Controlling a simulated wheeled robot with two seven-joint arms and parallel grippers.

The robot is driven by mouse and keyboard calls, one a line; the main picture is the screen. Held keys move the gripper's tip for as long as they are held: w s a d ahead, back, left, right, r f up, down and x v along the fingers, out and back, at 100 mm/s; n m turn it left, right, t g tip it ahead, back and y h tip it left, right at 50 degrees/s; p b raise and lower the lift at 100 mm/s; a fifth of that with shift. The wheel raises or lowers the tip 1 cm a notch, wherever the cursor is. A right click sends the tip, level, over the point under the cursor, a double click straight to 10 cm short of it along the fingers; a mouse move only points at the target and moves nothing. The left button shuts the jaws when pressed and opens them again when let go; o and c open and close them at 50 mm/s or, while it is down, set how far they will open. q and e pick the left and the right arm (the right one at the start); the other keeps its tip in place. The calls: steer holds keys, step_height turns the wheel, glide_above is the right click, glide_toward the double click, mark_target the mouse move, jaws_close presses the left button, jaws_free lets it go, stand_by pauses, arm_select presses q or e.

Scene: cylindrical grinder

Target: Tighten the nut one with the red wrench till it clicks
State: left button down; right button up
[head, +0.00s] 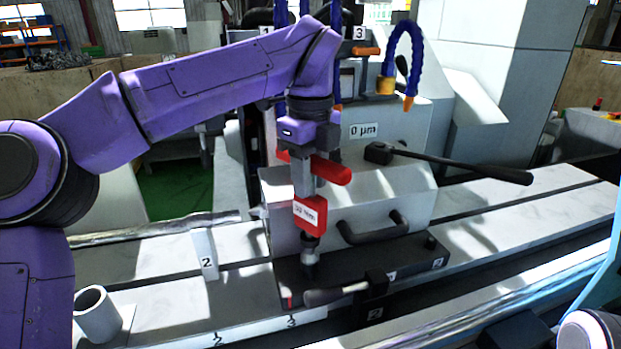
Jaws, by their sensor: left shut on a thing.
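The red wrench (310,214) is a grey upright tool with a red labelled block and a red crossbar handle near its top. My left gripper (308,165) is shut on its upper part and points down. The wrench stands about vertical, with its dark lower end (311,248) at the dark base plate (408,255) in front of the grey machine block. Nut one is not plainly seen; the wrench's lower end covers that spot. Whether the wrench is seated on a nut I cannot tell. My right gripper is not in view.
A grey block (385,200) with a black handle (375,229) stands right behind the wrench. A long black lever (460,166) sticks out to the right above it. A grey-handled lever (335,294) lies in front. A hollow cylinder (95,310) stands at lower left.

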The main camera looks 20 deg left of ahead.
arm_select(q)
steer(key=shift+r+p, duration=0.55)
steer(key=shift+r, duration=0.55)
